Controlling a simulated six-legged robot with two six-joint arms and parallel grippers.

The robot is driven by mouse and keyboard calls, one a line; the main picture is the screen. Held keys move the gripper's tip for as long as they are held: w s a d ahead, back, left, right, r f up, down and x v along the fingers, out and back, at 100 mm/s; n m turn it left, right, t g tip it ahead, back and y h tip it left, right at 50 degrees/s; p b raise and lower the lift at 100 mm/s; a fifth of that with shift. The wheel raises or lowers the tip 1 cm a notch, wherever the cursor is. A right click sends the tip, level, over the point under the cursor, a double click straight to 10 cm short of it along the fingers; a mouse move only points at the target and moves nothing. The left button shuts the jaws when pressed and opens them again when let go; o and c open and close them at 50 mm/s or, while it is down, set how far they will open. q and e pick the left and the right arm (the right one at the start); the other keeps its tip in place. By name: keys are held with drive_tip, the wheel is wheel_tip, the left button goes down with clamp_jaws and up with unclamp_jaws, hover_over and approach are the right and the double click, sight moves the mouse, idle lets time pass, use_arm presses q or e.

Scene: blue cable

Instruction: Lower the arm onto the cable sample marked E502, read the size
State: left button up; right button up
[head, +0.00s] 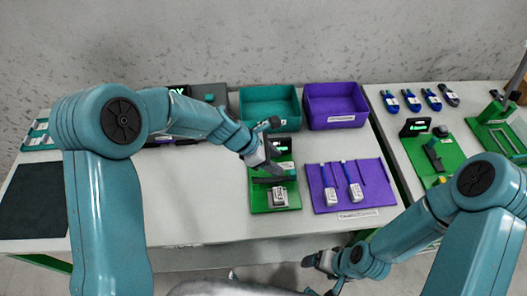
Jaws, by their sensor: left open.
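A green measuring stand (258,200) is on the middle table, with a small lit display (284,148) at its back and a dark arm across it. A white tag (279,196) with dark print is at its front; the print is too small to read surely, and any cable there is mostly hidden. My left gripper (271,149) is open, above the back of the stand, partly covering it. Two blue cable samples (345,174) with white tags lie on a purple board to the right. My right gripper (315,262) is low in front of the table edge, its jaws unclear.
A teal bin (270,119) and a purple bin (335,119) stand behind. The purple board (376,190) lies right of the stand. Another green stand (417,165) and several blue items (411,100) are on the right table. The white table left of the stand (190,205) is clear.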

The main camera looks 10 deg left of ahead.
use_arm(q)
drive_tip(key=v, duration=0.5)
drive_tip(key=shift+s+a+r, duration=0.1)
drive_tip(key=shift+a+r, duration=0.1)
drive_tip(key=shift+a, duration=0.05)
idle(0.3)
